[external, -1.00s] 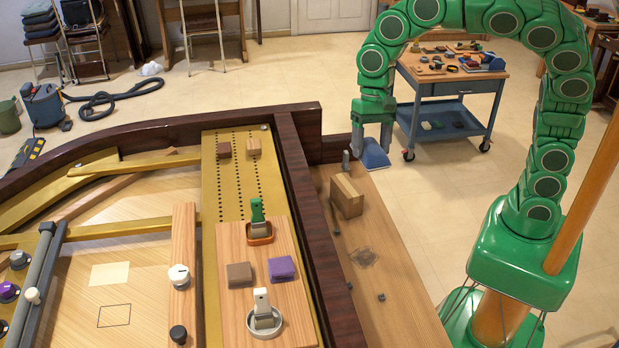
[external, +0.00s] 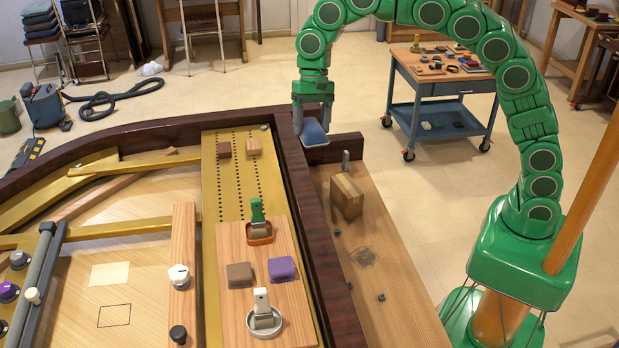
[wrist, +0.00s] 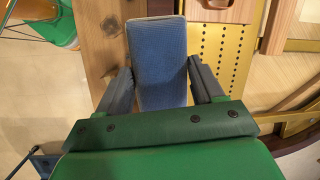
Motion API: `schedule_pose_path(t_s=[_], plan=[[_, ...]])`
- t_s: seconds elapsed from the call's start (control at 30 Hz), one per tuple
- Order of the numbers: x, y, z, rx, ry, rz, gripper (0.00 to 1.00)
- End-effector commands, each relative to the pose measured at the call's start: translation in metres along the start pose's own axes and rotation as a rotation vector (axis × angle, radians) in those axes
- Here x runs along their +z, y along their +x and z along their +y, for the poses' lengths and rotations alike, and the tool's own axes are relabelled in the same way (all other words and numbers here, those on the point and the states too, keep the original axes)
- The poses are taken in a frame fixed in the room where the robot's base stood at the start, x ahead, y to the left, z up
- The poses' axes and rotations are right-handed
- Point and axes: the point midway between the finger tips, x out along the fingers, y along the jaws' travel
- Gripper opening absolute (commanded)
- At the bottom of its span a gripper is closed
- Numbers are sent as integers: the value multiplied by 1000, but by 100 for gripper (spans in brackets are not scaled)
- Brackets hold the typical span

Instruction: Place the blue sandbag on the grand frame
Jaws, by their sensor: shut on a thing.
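The blue sandbag (external: 315,133) hangs from my gripper (external: 313,103) in the external view. My gripper is shut on it, over the dark wooden rim at the far right corner of the piano. In the wrist view the sandbag (wrist: 158,62) sits between the two dark fingers of my gripper (wrist: 160,85). The grand frame (external: 230,180) is the gold plate with rows of holes, left of the gripper and below it. It also shows in the wrist view (wrist: 238,50), right of the sandbag.
Brown and tan blocks (external: 254,147) lie at the frame's far end. A wooden board (external: 262,262) on the frame carries purple and brown pads and two handled tools. The dark piano rim (external: 300,190) stands as a raised edge. A wooden block (external: 346,197) rests on the side bench.

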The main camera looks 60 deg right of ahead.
Motion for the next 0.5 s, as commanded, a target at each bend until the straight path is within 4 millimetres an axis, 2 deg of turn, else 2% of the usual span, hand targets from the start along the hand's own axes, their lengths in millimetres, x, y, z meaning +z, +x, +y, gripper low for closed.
schedule_pose_path(t_s=[0.2,0.5], plan=[[-27,0,-6,-6,25,8,15],[-51,-1,-11,-12,50,20,15]])
